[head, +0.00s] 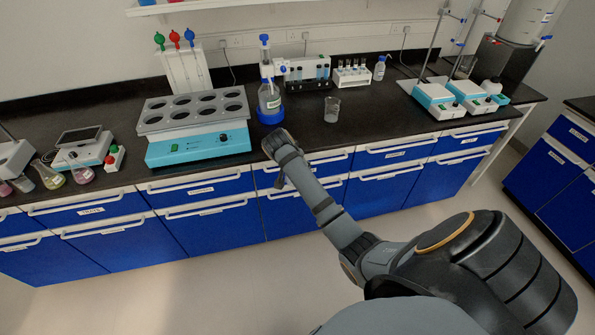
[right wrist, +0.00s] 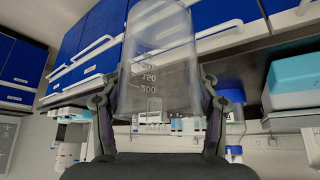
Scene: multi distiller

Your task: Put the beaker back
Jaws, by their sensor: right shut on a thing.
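A clear graduated beaker (right wrist: 158,55) fills the middle of the right wrist view, which is upside down. My right gripper (right wrist: 160,88) is shut on it, one dark finger on each side. The beaker looks clear of the counter, with no visible contents. In the head view my right arm reaches from the lower right towards the counter's front edge, and its gripper is not clearly seen. A small clear beaker (head: 331,109) shows on the counter there. I cannot tell whether it is the held one. My left gripper is out of view.
A blue-based bottle (head: 269,100) stands left of the small beaker. A water bath (head: 197,125) is further left, and hotplate stirrers (head: 437,98) are to the right. Tube racks (head: 352,77) stand behind. Blue drawers (head: 302,208) run below the counter.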

